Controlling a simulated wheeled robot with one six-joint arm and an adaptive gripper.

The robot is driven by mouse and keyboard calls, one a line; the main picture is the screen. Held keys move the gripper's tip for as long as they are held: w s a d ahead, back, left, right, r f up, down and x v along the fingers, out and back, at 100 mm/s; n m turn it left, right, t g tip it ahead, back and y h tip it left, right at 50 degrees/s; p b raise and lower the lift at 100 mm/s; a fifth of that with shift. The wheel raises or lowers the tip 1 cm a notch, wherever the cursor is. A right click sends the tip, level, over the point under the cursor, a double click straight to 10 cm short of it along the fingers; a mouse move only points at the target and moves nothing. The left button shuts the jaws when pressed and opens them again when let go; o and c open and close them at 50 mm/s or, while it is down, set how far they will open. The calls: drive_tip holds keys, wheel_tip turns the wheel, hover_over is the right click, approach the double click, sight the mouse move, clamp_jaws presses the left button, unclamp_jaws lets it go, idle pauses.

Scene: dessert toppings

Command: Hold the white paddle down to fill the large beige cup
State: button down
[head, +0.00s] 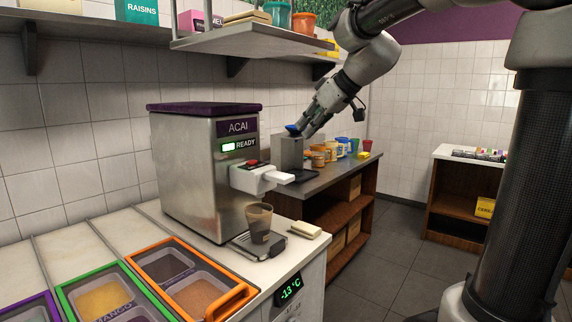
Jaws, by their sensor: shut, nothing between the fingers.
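The steel acai machine (195,170) has a purple lid and a lit READY sign. Its white paddle (277,179) sticks out to the right from the dispensing head. A beige-brown cup (259,223) stands upright on the small metal stand (243,246) below the head. Its lower part looks darker; I cannot tell whether that is filling. My gripper (303,130) is shut and empty, behind and above the paddle and well apart from it. It is near a grey metal box (290,153) with a blue piece (292,130) at its top; contact there is unclear.
A beige block (305,229) lies right of the stand. Topping bins, one with an orange frame (232,302), fill the front left. Jars (330,151) line the back counter (335,177). A steel shelf (255,37) hangs above the machine. Floor at right is clear.

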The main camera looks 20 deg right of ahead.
hover_over(290, 177)
drive_tip(key=w, duration=0.1)
drive_tip(key=f, duration=0.4)
drive_tip(key=a+f, duration=0.1)
drive_tip(key=f, duration=0.2)
drive_tip(key=shift+f, duration=0.1)
wheel_tip(290, 177, down, 2)
drive_tip(key=shift+d+f, duration=0.15)
drive_tip(key=shift+f, duration=0.85)
drive_tip(key=shift+s+d+f, duration=0.1)
drive_tip(key=shift+s+f, duration=0.1)
drive_tip(key=shift+f, duration=0.2)
drive_tip(key=shift+s+d+f, duration=0.15)
drive_tip(key=shift+s+f, duration=0.05)
drive_tip(key=shift+f, duration=0.3)
drive_tip(key=shift+s+d+f, duration=0.15)
drive_tip(key=shift+s+f, duration=0.05)
drive_tip(key=shift+f, duration=0.75)
idle(0.8)
